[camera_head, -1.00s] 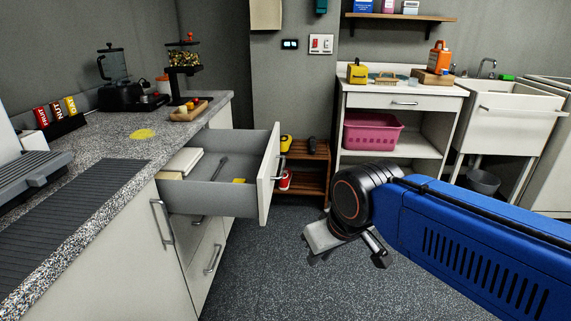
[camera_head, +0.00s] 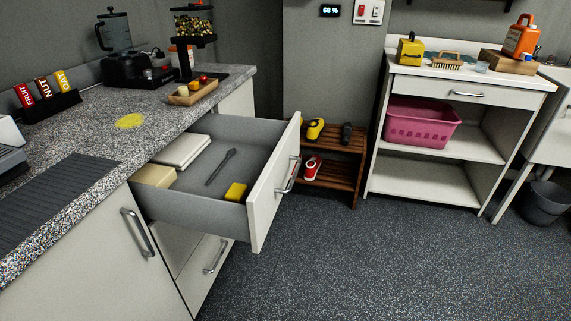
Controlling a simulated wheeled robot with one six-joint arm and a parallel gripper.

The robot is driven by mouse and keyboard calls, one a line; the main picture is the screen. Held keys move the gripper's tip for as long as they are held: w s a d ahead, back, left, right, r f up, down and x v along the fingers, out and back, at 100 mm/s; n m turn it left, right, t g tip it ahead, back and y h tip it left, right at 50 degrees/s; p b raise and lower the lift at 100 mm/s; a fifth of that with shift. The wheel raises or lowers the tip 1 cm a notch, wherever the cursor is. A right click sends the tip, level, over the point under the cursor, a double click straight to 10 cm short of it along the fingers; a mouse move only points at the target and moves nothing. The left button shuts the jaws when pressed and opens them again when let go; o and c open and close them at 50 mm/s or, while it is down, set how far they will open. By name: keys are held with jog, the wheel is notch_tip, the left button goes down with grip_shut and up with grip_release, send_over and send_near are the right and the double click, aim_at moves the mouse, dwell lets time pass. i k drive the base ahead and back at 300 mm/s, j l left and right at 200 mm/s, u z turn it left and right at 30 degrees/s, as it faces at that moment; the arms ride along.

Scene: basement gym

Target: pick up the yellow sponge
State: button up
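A small yellow block (camera_head: 236,192), which looks like the sponge, lies in the open drawer (camera_head: 273,203), near its front right corner. A dark long-handled utensil (camera_head: 220,167) lies beside it in the drawer. A pale folded cloth or board (camera_head: 183,150) and a beige block (camera_head: 154,176) lie at the drawer's left. My gripper is not in view.
The drawer juts out from the counter (camera_head: 93,147) over the floor. A wooden shoe rack (camera_head: 336,160) stands behind it. A white shelf unit (camera_head: 430,183) holds a pink basket (camera_head: 422,121). The dark floor (camera_head: 380,260) in front is clear.

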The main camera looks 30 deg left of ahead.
aim_at(237, 194)
jog(key=i+z, duration=0.1)
jog(key=i, duration=1.6)
jog(key=i+u, duration=0.15)
jog(key=u, duration=0.3)
jog(key=i+l+u, duration=0.1)
jog(key=u, duration=0.35)
jog(key=i+l+u, duration=0.2)
jog(key=u, duration=1.95)
jog(key=z, duration=0.5)
jog(key=j+z, duration=0.1)
jog(key=z, duration=0.35)
jog(key=i+j+z, duration=0.1)
jog(key=z, duration=0.9)
jog(key=j+z, duration=0.15)
jog(key=z, duration=0.8)
jog(key=j+z, duration=0.1)
jog(key=z, duration=0.4)
jog(key=k+j+z, duration=0.1)
jog(key=z, duration=0.15)
jog(key=k+z, duration=0.25)
jog(key=k+u, duration=0.8)
jog(key=i+j, duration=0.05)
jog(key=i, duration=0.05)
